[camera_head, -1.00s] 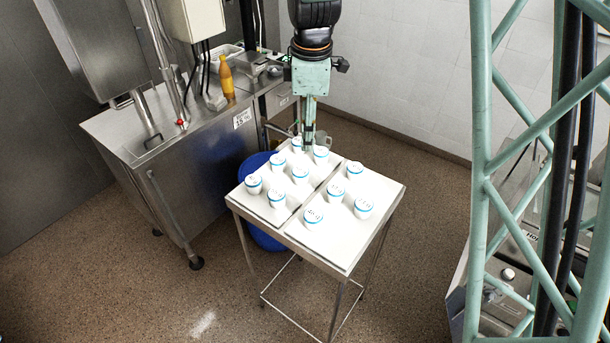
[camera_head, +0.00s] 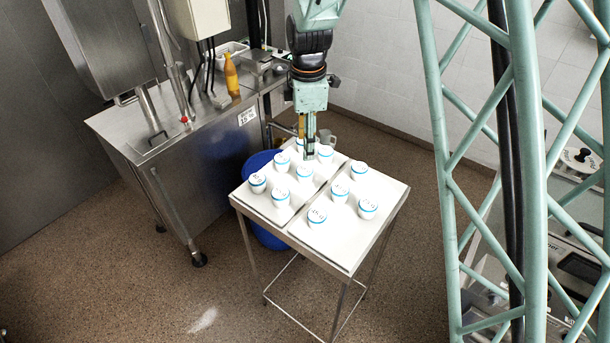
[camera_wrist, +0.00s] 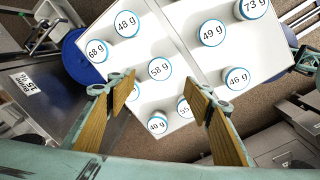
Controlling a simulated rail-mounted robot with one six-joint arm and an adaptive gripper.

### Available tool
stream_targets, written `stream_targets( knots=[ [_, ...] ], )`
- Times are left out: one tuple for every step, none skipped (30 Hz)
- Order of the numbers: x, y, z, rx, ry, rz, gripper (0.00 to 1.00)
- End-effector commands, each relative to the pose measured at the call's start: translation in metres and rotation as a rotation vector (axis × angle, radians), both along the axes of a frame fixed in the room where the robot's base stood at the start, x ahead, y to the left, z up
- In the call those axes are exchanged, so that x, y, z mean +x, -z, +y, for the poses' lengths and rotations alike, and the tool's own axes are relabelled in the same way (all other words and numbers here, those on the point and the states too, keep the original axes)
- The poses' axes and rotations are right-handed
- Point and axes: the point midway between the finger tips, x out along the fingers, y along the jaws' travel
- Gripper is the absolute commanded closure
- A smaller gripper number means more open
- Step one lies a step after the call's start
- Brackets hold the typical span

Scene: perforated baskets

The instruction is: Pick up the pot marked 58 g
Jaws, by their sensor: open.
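The pot marked 58 g (camera_wrist: 160,69) is a white pot with a blue ring below its lid. In the wrist view it lies between and just beyond my fingertips. It appears to be the middle pot of the left tray's right column in the head view (camera_head: 304,173). My gripper (camera_head: 308,154) hangs above the left tray and partly hides a back pot. In the wrist view my gripper (camera_wrist: 163,92) has its wood-coloured fingers wide apart with nothing held. The left finger partly hides a neighbouring pot.
Similar pots stand close by, among them 48 g (camera_wrist: 127,24), 68 g (camera_wrist: 97,50), 40 g (camera_wrist: 158,122) and 49 g (camera_wrist: 212,33). All stand on two white trays on a small table (camera_head: 345,262). A blue bin (camera_head: 259,162) and steel cabinet (camera_head: 190,160) are left.

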Motion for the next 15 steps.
stream_targets(
  knots=[
    [0.000,0.001,0.000,0.000,0.000,0.000,0.53],
    [0.000,0.001,0.000,0.000,0.000,0.001,0.53],
    [0.000,0.002,0.000,0.000,0.000,0.001,0.53],
    [0.000,0.004,0.000,0.000,0.000,0.001,0.53],
    [0.000,0.005,0.000,0.000,0.000,0.001,0.53],
    [0.001,0.007,0.000,0.000,0.001,0.001,0.53],
    [0.001,0.009,0.000,0.000,0.001,0.001,0.53],
    [0.001,0.011,0.000,0.000,0.001,0.000,0.53],
    [0.001,0.014,0.000,0.000,0.001,0.001,0.53],
    [0.001,0.017,0.000,0.000,0.001,0.001,0.53],
    [0.002,0.020,0.000,0.000,0.001,0.002,0.53],
    [0.002,0.024,0.000,0.000,0.001,0.002,0.53],
    [0.002,0.027,0.000,0.000,0.001,0.002,0.53],
    [0.003,0.030,0.000,0.000,0.001,0.001,0.53],
    [0.003,0.034,0.000,0.000,0.001,0.001,0.53]
  ],
)
